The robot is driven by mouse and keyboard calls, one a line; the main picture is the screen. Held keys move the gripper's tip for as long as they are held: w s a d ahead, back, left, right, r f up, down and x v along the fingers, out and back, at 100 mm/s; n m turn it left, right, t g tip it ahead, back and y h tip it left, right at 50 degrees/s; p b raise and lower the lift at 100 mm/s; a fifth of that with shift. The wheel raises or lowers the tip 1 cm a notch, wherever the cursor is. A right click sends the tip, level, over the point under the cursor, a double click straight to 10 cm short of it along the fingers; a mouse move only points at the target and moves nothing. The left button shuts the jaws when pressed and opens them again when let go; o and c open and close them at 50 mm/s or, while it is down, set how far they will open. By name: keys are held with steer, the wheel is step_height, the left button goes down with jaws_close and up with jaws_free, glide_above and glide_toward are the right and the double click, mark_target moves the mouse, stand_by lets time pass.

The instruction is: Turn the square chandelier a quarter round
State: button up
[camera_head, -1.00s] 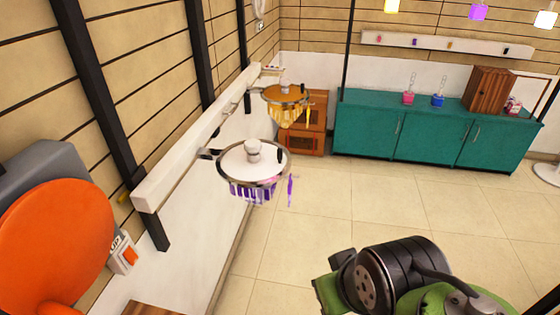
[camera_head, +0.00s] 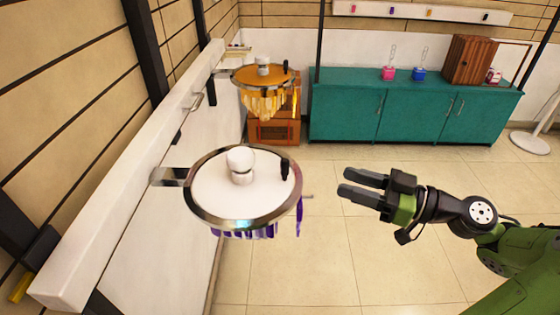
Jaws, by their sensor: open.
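I see no square chandelier in this view. A round chandelier (camera_head: 215,190) with a white top, a chrome rim and purple hanging pieces is at the centre left. It has a white knob, a small black post and a metal bracket toward the wall rail. A second round chandelier (camera_head: 245,76), orange with yellow hanging pieces, is behind it. My gripper (camera_head: 343,181) is open and empty, its two dark fingers pointing left. It is to the right of the white chandelier, apart from it in the picture.
A long white rail (camera_head: 120,205) runs along the left wall. A teal cabinet (camera_head: 345,110) stands at the back, bearing pink and blue bottles and a wooden box (camera_head: 468,60). The tiled floor (camera_head: 310,260) below the gripper is clear.

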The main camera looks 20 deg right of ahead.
mark_target(285, 179)
steer(key=b+x, duration=0.1)
steer(key=x, duration=1.3)
steer(key=shift+w+a+b, duration=0.1)
steer(key=shift+a+b, duration=0.2)
steer(key=shift+b, duration=0.05)
jaws_close()
